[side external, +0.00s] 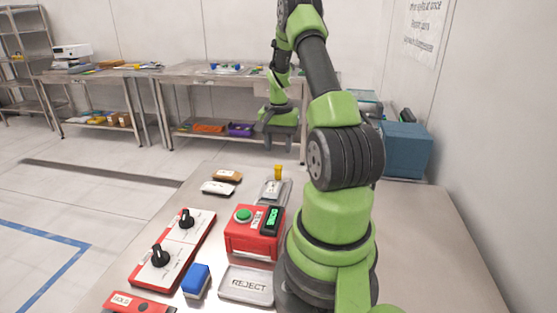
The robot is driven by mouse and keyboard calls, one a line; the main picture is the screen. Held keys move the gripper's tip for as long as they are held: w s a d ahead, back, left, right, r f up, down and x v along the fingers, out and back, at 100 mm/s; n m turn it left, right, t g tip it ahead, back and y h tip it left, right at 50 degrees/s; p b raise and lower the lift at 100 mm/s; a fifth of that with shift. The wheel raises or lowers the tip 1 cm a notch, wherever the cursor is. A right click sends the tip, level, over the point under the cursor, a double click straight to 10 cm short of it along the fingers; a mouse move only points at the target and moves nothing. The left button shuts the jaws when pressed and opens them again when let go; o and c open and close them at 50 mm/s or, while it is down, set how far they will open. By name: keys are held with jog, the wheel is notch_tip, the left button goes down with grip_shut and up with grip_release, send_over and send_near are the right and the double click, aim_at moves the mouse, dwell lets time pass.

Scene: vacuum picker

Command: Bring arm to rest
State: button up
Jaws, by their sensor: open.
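My green and dark grey arm stands at the right of the bench, its upper links rising and folding over toward the back. My gripper (281,143) hangs down from the wrist above the far end of the bench, clear of the bench top. It is open and nothing shows between its fingers, though they are small here. Below it, a small yellow piece (278,172) stands upright near a grey tray (284,196) with a pale item in it.
On the bench top (425,240) are a red box (244,240) with green button and display, a REJECT tray (233,291), a two-knob panel (193,236), a blue block (196,282), and brown (227,176) and white (218,188) items. A blue bin (405,150) is behind right.

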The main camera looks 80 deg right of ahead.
jog(key=shift+r, duration=1.3)
jog(key=w+a+r+n+t+h, duration=0.1)
jog(key=w+a+r+n+t, duration=0.2)
jog(key=a+r, duration=0.45)
jog(key=w+a+r+n, duration=0.3)
jog(key=w+a+r, duration=0.25)
jog(key=a, duration=0.25)
jog(key=s+a+r+n+t+y, duration=0.1)
jog(key=s+a+n, duration=0.3)
jog(key=a, duration=0.5)
jog(key=s+a+r+n+t+y, duration=0.2)
jog(key=s+a+r+n+t, duration=0.1)
jog(key=a, duration=0.7)
jog(key=shift+s+r+n, duration=0.5)
jog(key=shift+s+r, duration=0.15)
jog(key=shift+s, duration=0.35)
